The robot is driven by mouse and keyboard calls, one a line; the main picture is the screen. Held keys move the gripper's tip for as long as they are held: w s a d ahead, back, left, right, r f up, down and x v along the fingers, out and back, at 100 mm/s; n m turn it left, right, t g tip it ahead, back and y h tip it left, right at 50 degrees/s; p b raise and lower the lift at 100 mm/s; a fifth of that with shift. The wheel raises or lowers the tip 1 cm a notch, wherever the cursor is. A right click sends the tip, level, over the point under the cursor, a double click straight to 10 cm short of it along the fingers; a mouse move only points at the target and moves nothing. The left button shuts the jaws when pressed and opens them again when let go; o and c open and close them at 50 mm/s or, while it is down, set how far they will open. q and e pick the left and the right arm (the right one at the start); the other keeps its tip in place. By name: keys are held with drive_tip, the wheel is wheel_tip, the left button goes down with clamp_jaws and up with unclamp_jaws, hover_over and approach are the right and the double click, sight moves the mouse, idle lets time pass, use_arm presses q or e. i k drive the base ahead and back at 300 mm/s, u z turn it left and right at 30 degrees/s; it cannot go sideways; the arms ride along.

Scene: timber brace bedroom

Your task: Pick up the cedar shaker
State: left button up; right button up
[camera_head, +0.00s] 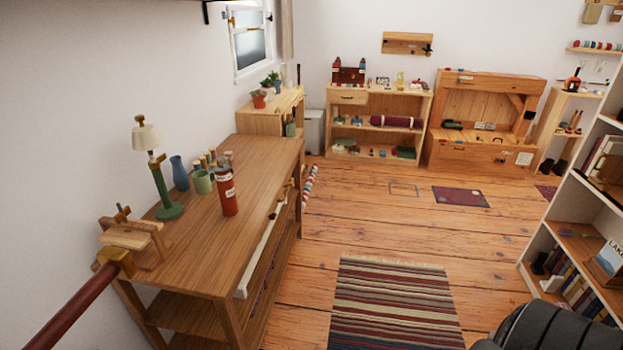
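A reddish-brown upright cylinder with pale label bands (227,191) stands on the wooden desk (255,160) at the left. It may be the cedar shaker, but its label is too small to read. No other thing in view can be told as the shaker. It stands near the desk's right edge, in front of a green cup (203,183). Neither of my grippers is in view.
A green lamp (168,200), a blue vase (180,174) and a small wooden stand (128,233) share the desk. A striped rug (393,303) lies on open floor. Shelves (380,100) line the back; a bookcase (560,235) stands at right.

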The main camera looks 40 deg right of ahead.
sight(227, 196)
drive_tip(key=z, duration=1)
drive_tip(key=k, duration=0.6)
drive_tip(key=z, duration=1.2)
drive_tip(key=i, duration=2.95)
drive_tip(key=u, duration=1.55)
drive_tip(key=i, duration=0.85)
drive_tip(key=u, duration=0.9)
